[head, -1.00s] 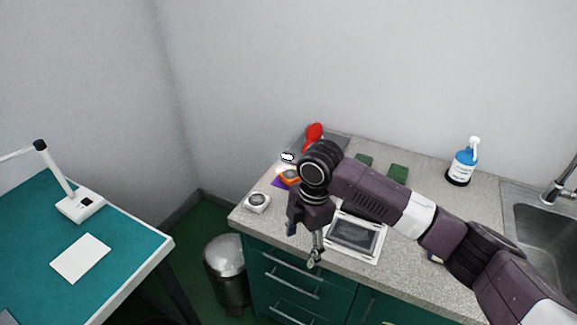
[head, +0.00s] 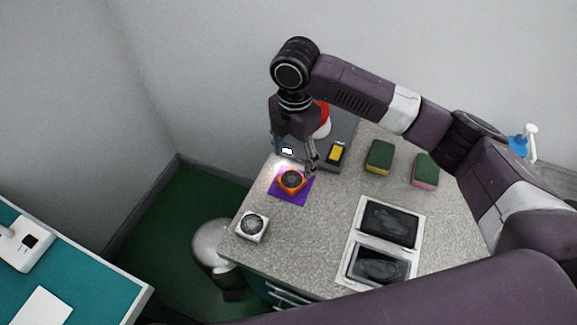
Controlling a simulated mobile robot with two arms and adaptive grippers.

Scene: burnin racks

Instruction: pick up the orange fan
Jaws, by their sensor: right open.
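The orange fan (head: 291,181) lies flat on a purple mat (head: 289,200) near the back left of the grey counter. It is square with a dark round middle. My right gripper (head: 299,166) is open, pointing down just behind and above the fan, with its fingers partly in front of the area behind it. Nothing is held in it. I cannot tell whether a fingertip touches the fan. My left gripper is not in view.
A white fan (head: 251,227) sits at the counter's left edge. A tray with two dark panels (head: 389,223), two green sponges (head: 379,156) and a black-and-yellow item (head: 336,154) are to the right. A bin (head: 212,245) stands below; a teal table (head: 80,270) is at left.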

